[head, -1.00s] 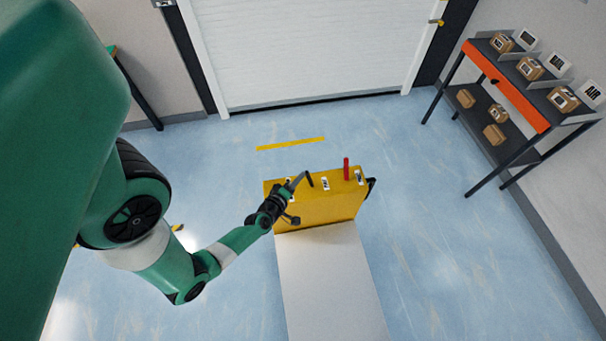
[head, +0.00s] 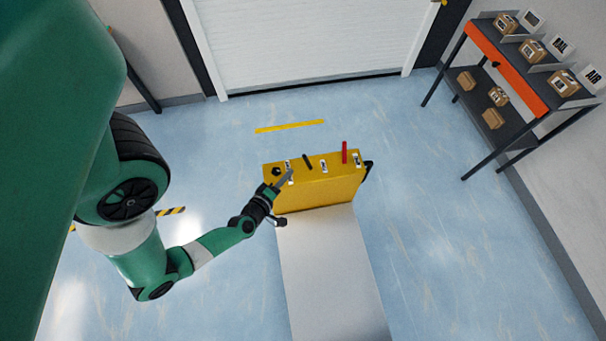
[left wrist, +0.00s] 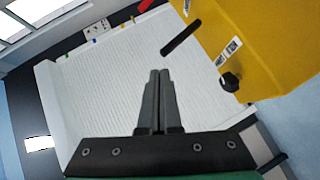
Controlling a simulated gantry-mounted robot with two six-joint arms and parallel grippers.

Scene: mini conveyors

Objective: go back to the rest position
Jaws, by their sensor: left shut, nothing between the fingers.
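My left gripper (head: 287,179) is shut and empty. In the head view it overlaps the left part of the yellow box (head: 325,190), close to its top edge; I cannot tell whether it touches. The box has a black lever (head: 307,161), a red lever (head: 345,152), a black knob (head: 276,171) and white labels on top. In the left wrist view the shut fingers (left wrist: 158,80) point past the yellow box (left wrist: 265,40), with the black lever (left wrist: 181,37) and the knob (left wrist: 229,82) to their right. My right gripper is not in view.
A pale surface (head: 330,270) runs from the box toward the bottom of the head view. A shelf unit (head: 508,62) with several cartons stands at the right. A white roller door (head: 300,40) is at the back. Blue floor is open on both sides.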

